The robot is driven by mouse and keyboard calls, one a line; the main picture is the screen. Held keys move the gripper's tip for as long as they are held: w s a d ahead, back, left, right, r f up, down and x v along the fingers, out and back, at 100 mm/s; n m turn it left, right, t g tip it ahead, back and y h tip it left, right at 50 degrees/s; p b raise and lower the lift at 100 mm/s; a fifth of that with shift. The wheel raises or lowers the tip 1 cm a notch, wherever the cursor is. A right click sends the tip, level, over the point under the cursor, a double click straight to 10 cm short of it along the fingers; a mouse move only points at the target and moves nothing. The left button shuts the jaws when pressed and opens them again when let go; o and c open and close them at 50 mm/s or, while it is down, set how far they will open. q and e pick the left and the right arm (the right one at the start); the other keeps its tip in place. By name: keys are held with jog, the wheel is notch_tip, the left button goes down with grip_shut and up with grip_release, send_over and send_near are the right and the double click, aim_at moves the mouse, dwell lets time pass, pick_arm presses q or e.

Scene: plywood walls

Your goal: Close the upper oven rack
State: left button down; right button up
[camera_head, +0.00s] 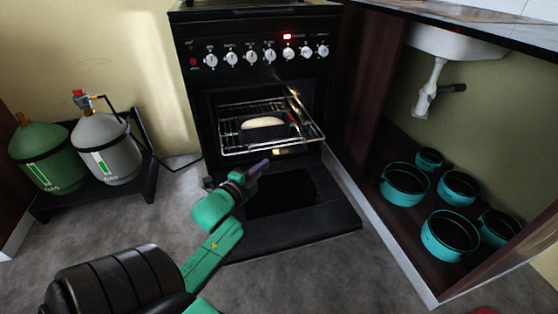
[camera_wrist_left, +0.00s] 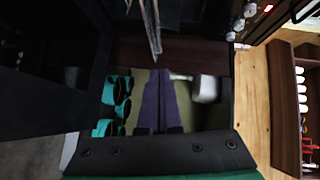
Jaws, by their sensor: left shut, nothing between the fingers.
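The black oven (camera_head: 203,100) stands at the centre with its door (camera_head: 300,230) folded down and open. The upper rack (camera_head: 236,150), a wire shelf, is pulled out toward me and carries a dark pan (camera_head: 250,133) with a pale loaf (camera_head: 262,123). My left gripper (camera_head: 258,167), with purple fingers, is shut and empty. In the head view it appears just below and left of the rack's front edge, above the open door. The wrist view shows the shut fingers (camera_wrist_left: 160,100) and metal wires (camera_wrist_left: 153,25) ahead of them; contact cannot be told. My right gripper is not seen.
Two gas bottles, green (camera_head: 48,158) and grey (camera_head: 105,148), stand on a dark stand at left. Several teal pots (camera_head: 404,185) sit in the cabinet at right under a sink (camera_head: 450,42). Open floor lies in front of the door.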

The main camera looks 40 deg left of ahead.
pick_arm(q)
jog(key=a+b+x, duration=0.1)
jog(key=b+x, duration=0.1)
jog(key=x, duration=0.4)
jog(key=a+b+x, duration=0.2)
jog(key=b+x, duration=0.1)
jog(key=x, duration=0.3)
jog(key=shift+s+f, duration=0.2)
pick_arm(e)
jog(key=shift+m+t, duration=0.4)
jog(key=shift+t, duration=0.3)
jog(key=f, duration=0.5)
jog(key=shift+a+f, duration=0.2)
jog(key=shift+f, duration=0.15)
